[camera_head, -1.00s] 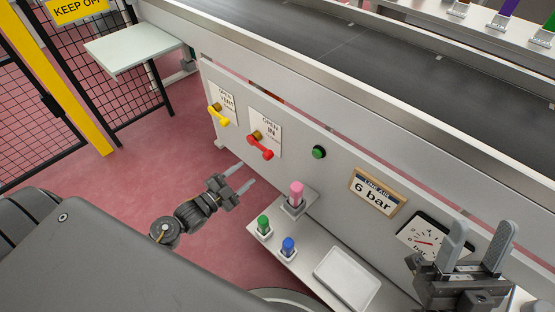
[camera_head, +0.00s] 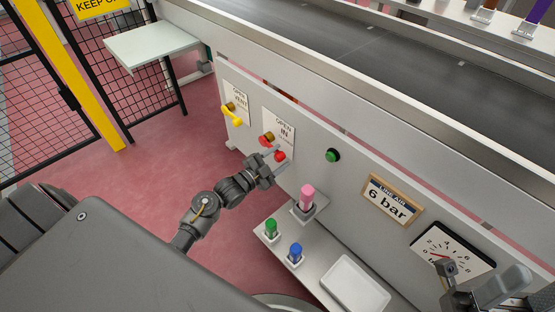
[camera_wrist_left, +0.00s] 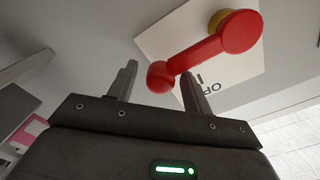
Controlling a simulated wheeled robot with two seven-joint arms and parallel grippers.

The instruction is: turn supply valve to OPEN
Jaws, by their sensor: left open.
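A red valve handle (camera_head: 266,139) sits on the panel by a white plate (camera_head: 283,125) marked OPEN and IN. It points down and right from its hub in the head view. My left gripper (camera_head: 280,156) is open at its free end and partly covers it. In the left wrist view, the handle's round red knob (camera_wrist_left: 160,77) is between the tips of my open fingers (camera_wrist_left: 160,88), with no clear grip. A yellow valve handle (camera_head: 231,115) is to the left, by another OPEN plate. My right gripper (camera_head: 483,283) is at the lower right, partly cut off.
A green button (camera_head: 332,155), a "6 bar" sign (camera_head: 391,200) and a gauge (camera_head: 450,250) are on the panel to the right. Below, a shelf carries pink (camera_head: 307,196), green (camera_head: 271,229) and blue (camera_head: 295,252) pegs and a white tray (camera_head: 355,284).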

